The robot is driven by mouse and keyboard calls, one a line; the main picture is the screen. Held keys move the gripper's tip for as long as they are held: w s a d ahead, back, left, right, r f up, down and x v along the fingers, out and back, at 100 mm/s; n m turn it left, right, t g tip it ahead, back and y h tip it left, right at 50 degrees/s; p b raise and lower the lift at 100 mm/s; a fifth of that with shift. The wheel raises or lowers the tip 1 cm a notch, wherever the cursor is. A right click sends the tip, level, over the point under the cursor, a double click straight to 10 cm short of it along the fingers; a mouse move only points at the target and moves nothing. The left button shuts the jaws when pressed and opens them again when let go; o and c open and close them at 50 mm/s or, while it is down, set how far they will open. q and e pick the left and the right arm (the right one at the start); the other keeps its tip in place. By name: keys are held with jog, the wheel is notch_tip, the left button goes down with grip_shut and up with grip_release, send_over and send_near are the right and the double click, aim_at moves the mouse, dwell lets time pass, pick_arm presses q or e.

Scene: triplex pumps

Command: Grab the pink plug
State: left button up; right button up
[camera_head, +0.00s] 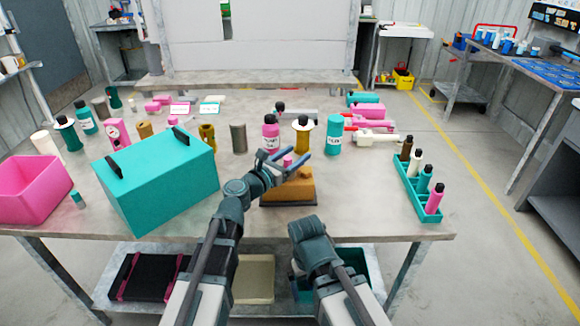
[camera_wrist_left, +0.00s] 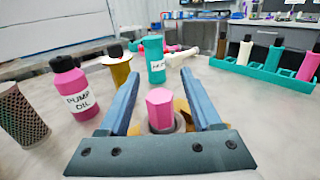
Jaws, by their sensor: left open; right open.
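The pink plug (camera_wrist_left: 160,108) is a hexagonal pink piece standing upright in a round grey opening with orange-brown around it. In the head view the plug (camera_head: 287,160) shows small above an orange-brown block (camera_head: 288,187) on a dark base. My left gripper (camera_head: 287,155) is open over the block. In the left wrist view its blue fingers (camera_wrist_left: 157,92) stand on either side of the plug, with visible gaps. My right gripper (camera_head: 316,238) is low at the table's front edge, and its fingers are hard to make out.
A teal toolbox (camera_head: 160,185) stands close left of my left arm. A pump oil bottle (camera_head: 270,133), a yellow part (camera_head: 303,137) and a teal bottle (camera_head: 334,135) stand behind the block. A teal rack (camera_head: 417,190) holds several bottles at right. The table between block and rack is clear.

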pick_arm(q)
grip_shut()
jog(key=shift+r, duration=0.15)
dwell(0.4)
